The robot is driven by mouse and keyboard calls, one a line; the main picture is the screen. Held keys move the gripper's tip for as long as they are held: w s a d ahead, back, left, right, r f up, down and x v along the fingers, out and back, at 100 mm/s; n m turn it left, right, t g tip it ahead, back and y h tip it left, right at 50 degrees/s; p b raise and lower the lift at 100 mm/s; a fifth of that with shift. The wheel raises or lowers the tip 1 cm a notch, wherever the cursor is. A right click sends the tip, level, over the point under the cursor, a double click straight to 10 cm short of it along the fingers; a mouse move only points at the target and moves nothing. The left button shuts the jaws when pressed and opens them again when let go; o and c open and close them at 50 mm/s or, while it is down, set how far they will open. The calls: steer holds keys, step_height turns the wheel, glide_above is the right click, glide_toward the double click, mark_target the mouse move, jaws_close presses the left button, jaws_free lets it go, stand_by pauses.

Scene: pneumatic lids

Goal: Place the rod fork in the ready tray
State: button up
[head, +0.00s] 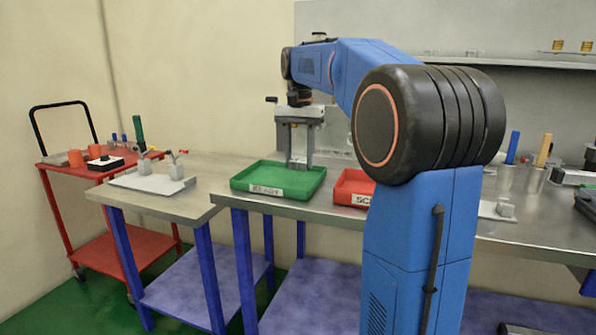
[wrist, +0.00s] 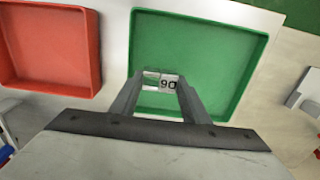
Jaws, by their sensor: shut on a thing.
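The green ready tray (head: 278,190), with a white label on its front, stands on the metal bench; in the wrist view its green floor (wrist: 200,50) fills the middle. My gripper (head: 299,166) points down over the back part of the tray. In the wrist view my gripper (wrist: 160,84) is shut on a small metal piece, the rod fork (wrist: 151,80), which carries a white mark with dark characters. The fork shows above the tray floor; its lower side is hidden, so I cannot tell whether it touches the floor.
A red tray (head: 353,188) with a partly hidden label stands right of the green one. A lower bench (head: 150,203) at left holds a pale plate with small metal fixtures (head: 176,170). A red trolley (head: 110,165) stands beyond. The green tray's floor looks clear.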

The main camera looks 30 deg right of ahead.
steer(key=shift+f, duration=2)
steer(key=o, duration=1.1)
steer(key=shift+f, duration=0.15)
step_height(320, 180, up, 12)
steer(key=s+a+f+n+t, duration=0.1)
steer(key=s+a+f+n, duration=0.2)
steer(key=s+a+f, duration=0.3)
steer(key=s+a+f+n+t, duration=0.15)
steer(key=s+a+f, duration=0.3)
steer(key=s, duration=0.45)
steer(key=s+a+f+n, duration=0.1)
steer(key=s+f+n, duration=0.1)
steer(key=s+f, duration=0.3)
steer(key=s+a+f+n+t, duration=0.1)
steer(key=s+a+f+n, duration=0.1)
steer(key=s+f, duration=0.3)
steer(key=s+a+f+n+t, duration=0.1)
steer(key=s+f, duration=0.4)
steer(key=f, duration=0.5)
steer(key=shift+a+n, duration=0.45)
steer(key=shift+a, duration=0.3)
